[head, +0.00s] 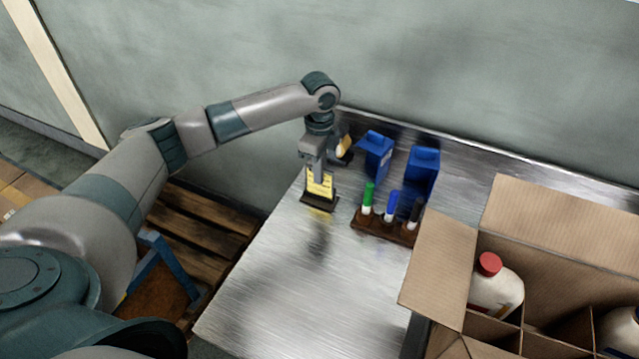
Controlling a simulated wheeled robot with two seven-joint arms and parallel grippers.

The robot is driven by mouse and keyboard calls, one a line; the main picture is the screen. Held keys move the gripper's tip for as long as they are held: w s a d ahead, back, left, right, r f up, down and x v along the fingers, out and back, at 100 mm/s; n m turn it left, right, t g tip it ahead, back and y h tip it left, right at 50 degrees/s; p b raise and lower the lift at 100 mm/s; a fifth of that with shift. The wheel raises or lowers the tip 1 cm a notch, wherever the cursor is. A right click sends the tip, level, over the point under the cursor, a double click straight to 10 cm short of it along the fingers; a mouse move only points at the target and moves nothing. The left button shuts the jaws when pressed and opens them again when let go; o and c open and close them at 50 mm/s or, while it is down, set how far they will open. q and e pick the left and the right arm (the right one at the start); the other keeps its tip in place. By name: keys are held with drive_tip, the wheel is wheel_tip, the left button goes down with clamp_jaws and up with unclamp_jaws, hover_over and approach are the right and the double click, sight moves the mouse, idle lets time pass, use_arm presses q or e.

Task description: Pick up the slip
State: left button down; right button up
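A yellow slip (321,184) with dark print stands upright in a small dark holder (319,202) near the left part of the metal table. My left gripper (315,172) points down at the slip's top, and its fingers overlap the slip in the head view. Whether the fingers are closed on the slip or only around it is too small to tell. My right gripper is not in view.
A brown rack (383,231) with green, blue and black markers stands right of the holder. An open cardboard box (440,268) with white bottles (496,291) fills the right. The table's front left (275,290) is clear.

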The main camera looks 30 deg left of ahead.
use_arm(q)
drive_tip(key=shift+r, duration=0.1)
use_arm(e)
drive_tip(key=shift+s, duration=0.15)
use_arm(q)
drive_tip(key=shift+r, duration=0.55)
wheel_tip(320, 180, up, 5)
drive_tip(key=shift+r+b, duration=0.1)
drive_tip(key=shift+b, duration=0.85)
wheel_tip(320, 180, up, 3)
drive_tip(key=shift+r, duration=0.25)
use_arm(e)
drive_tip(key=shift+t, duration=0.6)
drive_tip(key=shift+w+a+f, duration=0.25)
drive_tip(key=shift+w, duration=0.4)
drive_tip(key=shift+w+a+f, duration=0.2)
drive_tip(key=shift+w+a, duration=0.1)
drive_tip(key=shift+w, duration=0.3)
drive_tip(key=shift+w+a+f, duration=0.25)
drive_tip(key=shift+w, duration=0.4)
